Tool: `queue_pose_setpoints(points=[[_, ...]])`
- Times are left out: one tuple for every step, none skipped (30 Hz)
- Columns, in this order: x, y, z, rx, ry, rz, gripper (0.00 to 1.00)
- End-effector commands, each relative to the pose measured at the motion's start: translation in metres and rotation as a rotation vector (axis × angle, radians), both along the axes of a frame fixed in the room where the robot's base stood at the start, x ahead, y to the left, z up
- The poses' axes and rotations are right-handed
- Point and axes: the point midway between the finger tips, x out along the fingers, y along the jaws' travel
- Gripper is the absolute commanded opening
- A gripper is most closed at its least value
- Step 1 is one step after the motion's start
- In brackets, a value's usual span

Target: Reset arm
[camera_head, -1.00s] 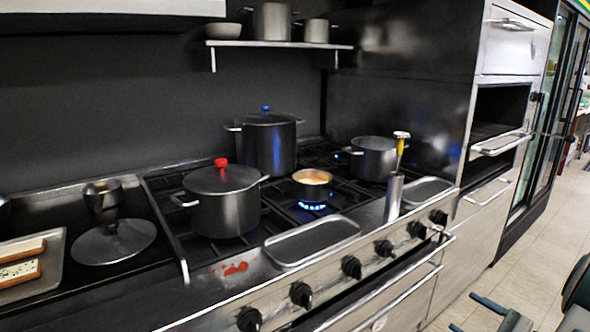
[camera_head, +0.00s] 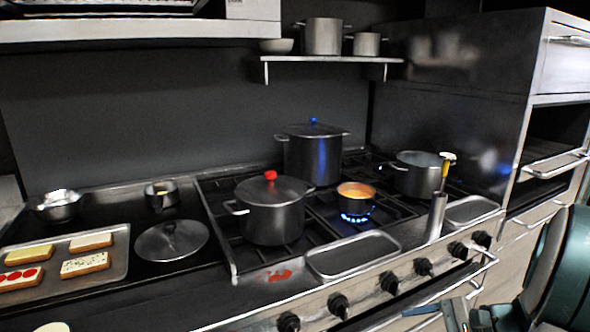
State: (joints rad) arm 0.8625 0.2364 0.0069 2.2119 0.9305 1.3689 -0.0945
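My gripper (camera_head: 436,310) is at the bottom right of the head view, in front of the stove's front edge and partly cut off by the frame. Its two fingers look apart, and I see nothing between them. My dark green arm (camera_head: 567,270) is folded at the right edge, beside the oven unit. The gripper is apart from the pots and the stove top.
The stove carries a red-knobbed pot (camera_head: 270,210), a blue-knobbed pot (camera_head: 312,155), an open pot (camera_head: 415,175) and a small pan (camera_head: 356,194) over a blue flame. A bread tray (camera_head: 120,240) and a loose lid (camera_head: 171,240) lie left. A shelf (camera_head: 330,59) hangs above.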

Motion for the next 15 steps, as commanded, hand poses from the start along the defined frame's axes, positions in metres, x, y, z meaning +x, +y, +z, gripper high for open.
queue_pose_setpoints(points=[[-0.005, 0.024, 0.018, -0.075, 0.01, 0.09, 0.68], [-0.01, 0.035, 0.022, -0.121, 0.017, 0.14, 0.68], [-0.016, 0.048, 0.027, -0.183, 0.023, 0.206, 0.68], [-0.021, 0.057, 0.031, -0.231, 0.025, 0.253, 0.68], [-0.026, 0.065, 0.035, -0.278, 0.026, 0.302, 0.68], [-0.033, 0.075, 0.041, -0.343, 0.024, 0.362, 0.68], [-0.038, 0.082, 0.045, -0.393, 0.018, 0.407, 0.68], [-0.044, 0.088, 0.049, -0.441, 0.012, 0.452, 0.68], [-0.05, 0.095, 0.055, -0.508, -0.001, 0.512, 0.68], [-0.055, 0.1, 0.06, -0.558, -0.014, 0.554, 0.68], [-0.06, 0.104, 0.064, -0.607, -0.027, 0.596, 0.68], [-0.065, 0.109, 0.071, -0.674, -0.049, 0.651, 0.68], [-0.069, 0.112, 0.076, -0.725, -0.069, 0.69, 0.68], [-0.073, 0.115, 0.081, -0.774, -0.091, 0.728, 0.68], [-0.078, 0.118, 0.088, -0.839, -0.121, 0.778, 0.68]])
